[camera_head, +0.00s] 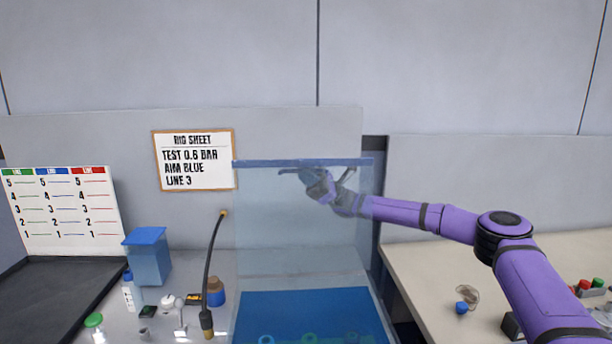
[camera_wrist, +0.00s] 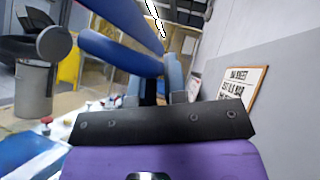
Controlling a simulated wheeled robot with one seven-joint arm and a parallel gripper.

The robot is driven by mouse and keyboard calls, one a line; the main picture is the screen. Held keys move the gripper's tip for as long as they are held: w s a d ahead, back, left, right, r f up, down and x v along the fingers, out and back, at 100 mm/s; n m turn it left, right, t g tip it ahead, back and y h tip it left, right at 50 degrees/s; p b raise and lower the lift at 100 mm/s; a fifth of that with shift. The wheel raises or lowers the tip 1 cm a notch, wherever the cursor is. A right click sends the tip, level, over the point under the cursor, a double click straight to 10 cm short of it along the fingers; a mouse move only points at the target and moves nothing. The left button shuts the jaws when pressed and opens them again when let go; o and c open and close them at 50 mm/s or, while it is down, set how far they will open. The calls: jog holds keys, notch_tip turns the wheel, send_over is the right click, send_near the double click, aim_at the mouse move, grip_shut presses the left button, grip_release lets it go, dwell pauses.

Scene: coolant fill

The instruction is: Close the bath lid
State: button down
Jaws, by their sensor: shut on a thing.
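The bath lid (camera_head: 290,215) is a clear, pale blue panel with a darker blue strip along its top edge. It stands raised, about upright, over the bath (camera_head: 255,310), whose blue inside shows at the bottom of the head view. My gripper (camera_head: 312,178) shows through the panel, just below the top strip, with my arm reaching in from the right. It is shut on what seems to be the lid; the exact grip is hard to see. In the wrist view, blue bars cross beyond the dark mount of my gripper.
A hose (camera_head: 210,275) stands left of the bath near a blue-lidded container (camera_head: 148,258) and small bottles. A sign (camera_head: 193,160) hangs on the wall behind. The right-hand counter (camera_head: 425,275) holds a few small items, with bare surface between them.

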jog(key=s+f+n+g+h, duration=0.15)
jog(key=s+n+h, duration=0.45)
jog(key=s, duration=0.6)
jog(key=s+f+n+g+h, duration=0.1)
jog(key=s+n+g+h, duration=0.25)
jog(key=s+n, duration=0.65)
jog(key=s+f+n+t+h, duration=0.2)
jog(key=s+f+t, duration=0.1)
jog(key=s+f, duration=0.4)
jog(key=s+f+n+t+h, duration=0.2)
jog(key=s+f, duration=0.5)
jog(key=f, duration=0.5)
jog(key=shift+d+t, duration=0.15)
jog(key=shift+t, duration=0.75)
jog(key=c, duration=1.4)
grip_release()
jog(key=shift+c, duration=0.2)
jog(key=shift+w, duration=0.1)
